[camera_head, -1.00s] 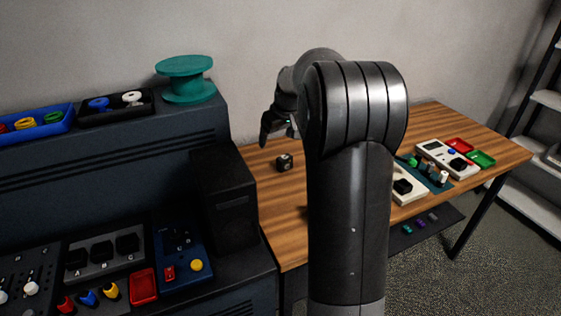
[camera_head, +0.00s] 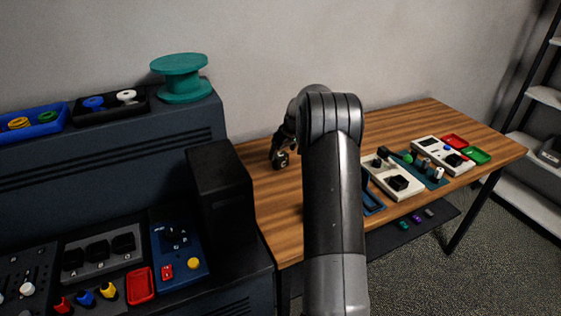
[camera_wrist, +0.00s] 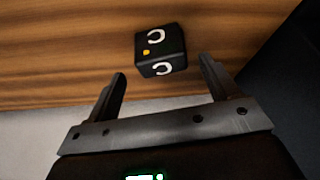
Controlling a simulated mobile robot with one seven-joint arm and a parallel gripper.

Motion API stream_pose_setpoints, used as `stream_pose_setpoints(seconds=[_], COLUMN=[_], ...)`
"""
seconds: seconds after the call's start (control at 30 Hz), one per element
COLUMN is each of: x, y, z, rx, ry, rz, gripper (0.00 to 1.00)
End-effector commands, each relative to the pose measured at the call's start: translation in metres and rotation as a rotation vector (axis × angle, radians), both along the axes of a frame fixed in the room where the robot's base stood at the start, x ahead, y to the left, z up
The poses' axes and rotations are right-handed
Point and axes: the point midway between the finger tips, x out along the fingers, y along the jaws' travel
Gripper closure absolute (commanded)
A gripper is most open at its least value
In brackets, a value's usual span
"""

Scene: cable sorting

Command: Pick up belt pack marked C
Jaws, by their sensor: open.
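The belt pack marked C (camera_wrist: 160,50) is a small black box with white C letters on two faces and an orange spot. It stands on the wooden table (camera_wrist: 60,60). In the wrist view it lies just beyond and between the fingertips of my gripper (camera_wrist: 162,76), which is open and empty. In the head view my gripper (camera_head: 280,162) is low over the left end of the table, and the belt pack there (camera_head: 283,158) is partly covered by the fingers. I cannot tell from this view how high the fingers are.
A black box (camera_head: 222,205) on the dark console (camera_head: 120,165) stands left of the table. White devices (camera_head: 393,180), a teal board and red (camera_head: 454,141) and green (camera_head: 477,155) trays lie on the table's right part. The wall is behind the table.

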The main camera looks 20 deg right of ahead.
Motion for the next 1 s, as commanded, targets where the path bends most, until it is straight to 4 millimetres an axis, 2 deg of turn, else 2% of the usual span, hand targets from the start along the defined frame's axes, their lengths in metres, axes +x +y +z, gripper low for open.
stream_pose_setpoints(seconds=[0.4,0.63,1.0], x=[0.017,0.018,0.018], y=[0.008,0.008,0.008], z=[-0.046,-0.047,-0.047], rx=[0.001,0.000,0.000], ry=[0.001,0.000,0.000], rz=[0.000,0.000,-0.001], gripper=[0.20,0.21,0.51])
